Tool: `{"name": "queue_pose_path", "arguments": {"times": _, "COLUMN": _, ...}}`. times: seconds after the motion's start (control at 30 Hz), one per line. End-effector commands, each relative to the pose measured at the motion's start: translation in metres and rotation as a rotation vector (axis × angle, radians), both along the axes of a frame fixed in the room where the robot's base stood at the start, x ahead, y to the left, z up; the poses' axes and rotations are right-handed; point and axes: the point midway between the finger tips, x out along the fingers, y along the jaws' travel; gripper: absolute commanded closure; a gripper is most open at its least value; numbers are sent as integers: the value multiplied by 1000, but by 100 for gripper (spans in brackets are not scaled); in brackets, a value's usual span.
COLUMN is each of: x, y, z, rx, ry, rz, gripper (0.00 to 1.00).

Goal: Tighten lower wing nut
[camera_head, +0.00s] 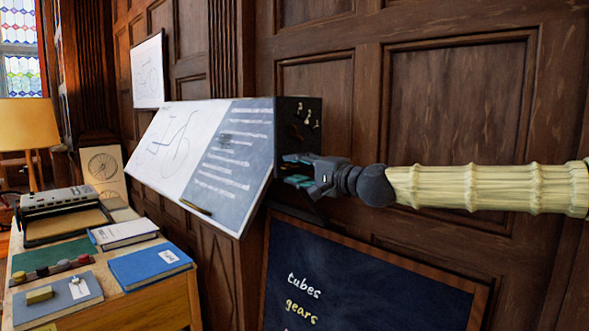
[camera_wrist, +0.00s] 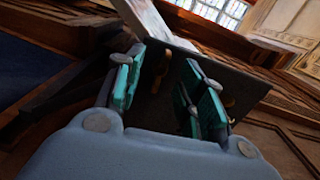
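The drafting board (camera_head: 205,150) is tilted on the wall, with a dark end panel (camera_head: 297,108) at its right. Small pale wing-nut-like fittings (camera_head: 305,114) show on the upper part of that panel. My gripper (camera_head: 291,169) is at the panel's lower part and covers what lies behind it. In the wrist view, my gripper (camera_wrist: 163,65) has its teal fingers apart. A brass wing nut (camera_wrist: 160,72) shows on the panel in the gap between them, apparently untouched. Another brass piece (camera_wrist: 228,101) is partly hidden by the right finger. I cannot tell which is the lower wing nut.
A framed chalkboard (camera_head: 365,285) stands below my arm, against the panelled wall (camera_head: 455,110). A pencil-like stick (camera_head: 196,208) lies at the board's lower edge.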

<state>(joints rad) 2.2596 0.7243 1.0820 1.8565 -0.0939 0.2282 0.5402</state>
Motion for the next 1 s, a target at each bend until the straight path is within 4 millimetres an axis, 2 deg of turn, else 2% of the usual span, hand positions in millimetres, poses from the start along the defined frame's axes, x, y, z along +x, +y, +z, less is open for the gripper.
{"name": "queue_pose_path", "arguments": {"times": 0.4, "x": -47, "y": -48, "z": 2, "rx": 2, "ry": -2, "rz": -1, "gripper": 61}}
{"name": "queue_pose_path", "arguments": {"times": 0.6, "x": -64, "y": -66, "z": 2, "rx": 1, "ry": -3, "rz": -2, "gripper": 61}}
{"name": "queue_pose_path", "arguments": {"times": 1.0, "x": -74, "y": -75, "z": 1, "rx": 1, "ry": -1, "rz": -1, "gripper": 61}}
